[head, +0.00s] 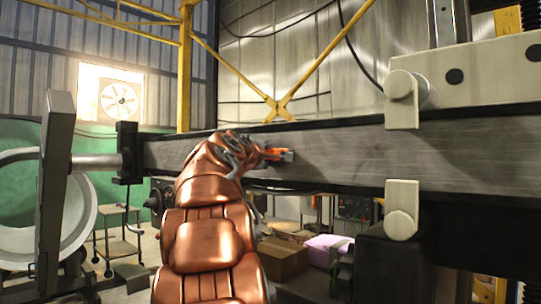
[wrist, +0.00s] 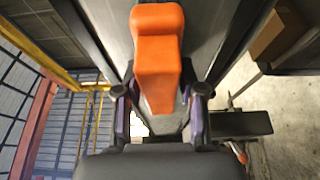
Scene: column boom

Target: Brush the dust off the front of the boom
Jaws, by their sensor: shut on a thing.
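The boom (head: 340,158) is a long dark grey beam running across the head view, with pale streaky marks along its front face. My gripper (head: 258,153) is in front of the boom, left of its middle. It is shut on an orange-handled tool (head: 279,154), probably the brush. In the wrist view the orange tool (wrist: 157,45) sits between the two fingers of my gripper (wrist: 160,95). Its bristles are hidden, and I cannot tell whether it touches the boom. A grey surface, apparently the boom (wrist: 207,25), lies behind the tool.
Pale roller brackets (head: 402,208) clasp the boom on the right. A dark upright plate and a large ring (head: 85,225) stand at the left end. Below are a cardboard box (head: 283,258), a pink box (head: 325,250) and a small trolley (head: 118,238). A yellow frame (head: 185,70) stands behind.

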